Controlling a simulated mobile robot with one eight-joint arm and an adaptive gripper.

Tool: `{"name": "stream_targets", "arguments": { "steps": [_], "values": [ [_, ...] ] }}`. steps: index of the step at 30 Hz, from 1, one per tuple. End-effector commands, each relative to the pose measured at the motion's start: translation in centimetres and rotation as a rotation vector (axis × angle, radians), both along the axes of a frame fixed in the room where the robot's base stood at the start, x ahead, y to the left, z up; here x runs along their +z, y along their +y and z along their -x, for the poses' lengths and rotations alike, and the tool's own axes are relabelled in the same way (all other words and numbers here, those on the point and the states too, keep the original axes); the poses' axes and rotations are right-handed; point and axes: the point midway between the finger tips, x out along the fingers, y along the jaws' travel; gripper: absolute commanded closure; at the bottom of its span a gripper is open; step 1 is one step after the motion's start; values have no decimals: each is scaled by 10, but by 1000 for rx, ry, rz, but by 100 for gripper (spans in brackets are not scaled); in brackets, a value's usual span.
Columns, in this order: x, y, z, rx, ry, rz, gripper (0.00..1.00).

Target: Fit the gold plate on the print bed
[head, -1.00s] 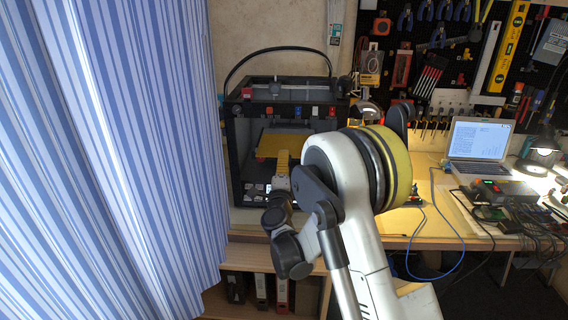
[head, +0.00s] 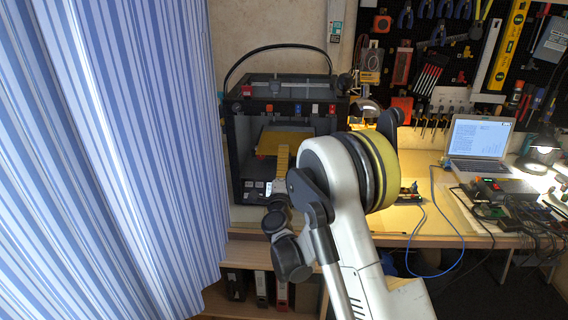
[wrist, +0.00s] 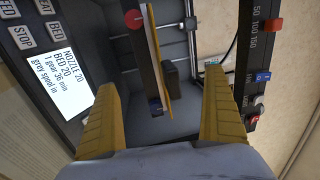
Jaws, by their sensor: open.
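The gold plate (head: 285,141) lies inside the dark printer, about level, over the bed area; the bed under it is mostly hidden, and I cannot tell whether the plate sits flush. In the wrist view the plate (wrist: 161,65) shows nearly edge-on as a thin gold strip, ahead of and between my fingers. My gripper (wrist: 163,82) is open, its yellow ribbed fingers well apart on either side of the strip, touching nothing that I can see. In the head view the gripper (head: 283,150) is at the printer's open front, overlapping the plate's near edge.
The printer frame (head: 290,108) surrounds the plate, with a cable arching over it. A lit screen and buttons (wrist: 62,75) are close to my left finger. A striped curtain (head: 110,150) hangs at left. A laptop (head: 478,137) and electronics stand on the bench at right.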

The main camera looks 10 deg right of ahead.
Motion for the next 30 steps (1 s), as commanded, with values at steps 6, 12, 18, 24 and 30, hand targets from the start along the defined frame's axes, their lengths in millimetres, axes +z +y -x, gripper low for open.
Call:
{"name": "stream_targets", "arguments": {
  "steps": [6,12,18,24,30],
  "values": [
    [-5,0,0,0,0,0,0],
    [-5,0,1,0,0,0,0],
    [-5,3,8,1,0,0,0],
    [-5,7,18,1,0,0,0],
    [-5,9,29,0,0,0,0]
  ]
}}
